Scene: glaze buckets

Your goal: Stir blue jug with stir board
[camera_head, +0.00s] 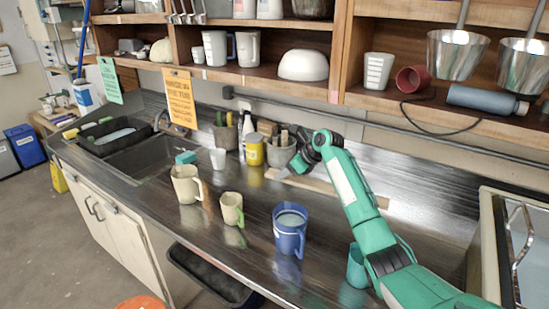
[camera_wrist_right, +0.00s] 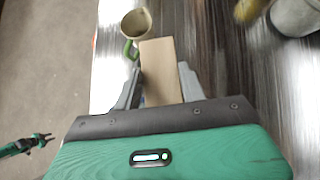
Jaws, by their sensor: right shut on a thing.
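The blue jug (camera_head: 288,240) stands upright on the dark counter, with pale content inside its rim and its handle toward the front right. My right gripper (camera_head: 284,174) is above the counter behind the jug and apart from it. In the right wrist view the right gripper (camera_wrist_right: 157,92) is shut on the stir board (camera_wrist_right: 160,65), a flat tan wooden piece pointing away from the palm.
A teal cup (camera_head: 357,268) is at the right, beside my arm. A yellow can (camera_head: 254,150) and a grey pot (camera_head: 280,152) stand behind. A shelf edge overhangs the back.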

